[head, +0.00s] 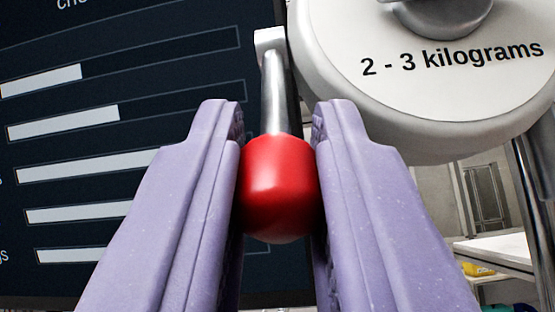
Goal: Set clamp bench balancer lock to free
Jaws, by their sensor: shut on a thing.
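The balancer lock lever has a red knob (279,188) on a short metal rod (276,92), which runs up to a pale bracket (268,40). My gripper (278,175) has lilac fingers on both sides of the red knob and is shut on it. The balancer (420,110) is a round white housing at the upper right, marked "2 - 3 kilograms", with a grey hub at its top edge. The rod points up and away from the knob. I see no lock or free marking.
A dark screen (100,190) with several white bars fills the left side, behind the lever. At the right are a grey upright post (535,200) and a pale table (500,248) with a yellow item (478,269) below it.

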